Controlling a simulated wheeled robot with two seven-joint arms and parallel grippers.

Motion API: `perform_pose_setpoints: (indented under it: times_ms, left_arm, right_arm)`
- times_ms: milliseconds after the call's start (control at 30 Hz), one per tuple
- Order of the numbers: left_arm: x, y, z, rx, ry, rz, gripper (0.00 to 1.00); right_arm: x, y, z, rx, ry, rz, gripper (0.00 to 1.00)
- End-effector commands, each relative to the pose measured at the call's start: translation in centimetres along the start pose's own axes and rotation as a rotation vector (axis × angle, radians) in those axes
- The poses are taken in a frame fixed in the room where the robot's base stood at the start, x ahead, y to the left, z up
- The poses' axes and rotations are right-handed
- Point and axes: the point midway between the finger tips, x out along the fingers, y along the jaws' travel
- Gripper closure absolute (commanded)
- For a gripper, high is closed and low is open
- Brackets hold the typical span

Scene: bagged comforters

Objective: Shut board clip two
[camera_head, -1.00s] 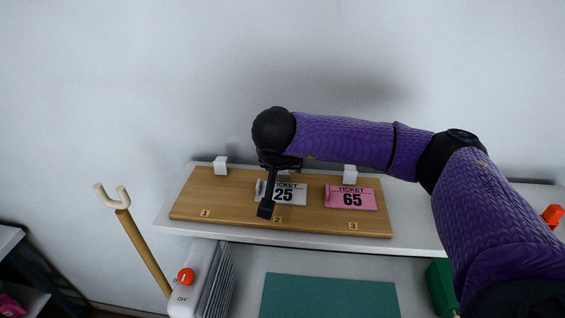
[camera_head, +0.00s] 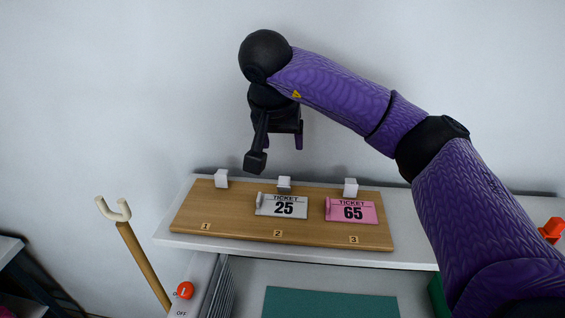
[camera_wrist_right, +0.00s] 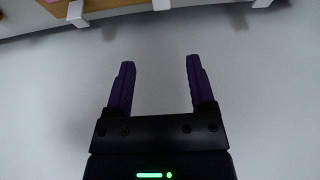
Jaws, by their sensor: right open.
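Board clip two (camera_head: 284,184) is the small white block at the back edge of the wooden board (camera_head: 235,222), above the label 2. It looks a little shorter than its neighbours; I cannot tell for sure whether it is shut. The grey ticket 25 (camera_head: 282,206) lies just in front of it. My right gripper (camera_head: 285,141) is open and empty above the board, clear of the clip. In the right wrist view its two purple fingers (camera_wrist_right: 160,68) stand apart before the wall, with clip two (camera_wrist_right: 161,4) at the top edge. My left gripper is not in view.
Clip one (camera_head: 221,178) and clip three (camera_head: 350,187) stand on either side, with pink ticket 65 (camera_head: 351,211) by clip three. The board lies on a white shelf (camera_head: 415,253) against the wall. A forked wooden stick (camera_head: 143,262) stands at left.

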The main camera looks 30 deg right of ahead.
Motion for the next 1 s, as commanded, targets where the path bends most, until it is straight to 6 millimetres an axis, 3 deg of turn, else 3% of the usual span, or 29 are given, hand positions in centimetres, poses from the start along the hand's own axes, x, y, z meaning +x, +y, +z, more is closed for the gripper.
perform_pose_setpoints:
  times_ms: [100, 300, 700, 1000]
  left_arm:
    - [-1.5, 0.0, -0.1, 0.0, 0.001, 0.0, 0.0]
    - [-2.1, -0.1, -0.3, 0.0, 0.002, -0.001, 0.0]
    - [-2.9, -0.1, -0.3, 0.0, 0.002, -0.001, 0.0]
    - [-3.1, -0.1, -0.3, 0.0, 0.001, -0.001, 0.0]
  right_arm:
    - [0.0, 0.0, -2.3, -0.001, -0.206, -0.007, 0.29]
    - [1.0, 0.1, -2.7, -0.029, -0.412, -0.057, 0.29]
    - [8.3, -0.2, 0.6, -0.03, -0.424, -0.059, 0.29]
    - [10.2, -0.3, 1.4, -0.03, -0.42, -0.06, 0.29]
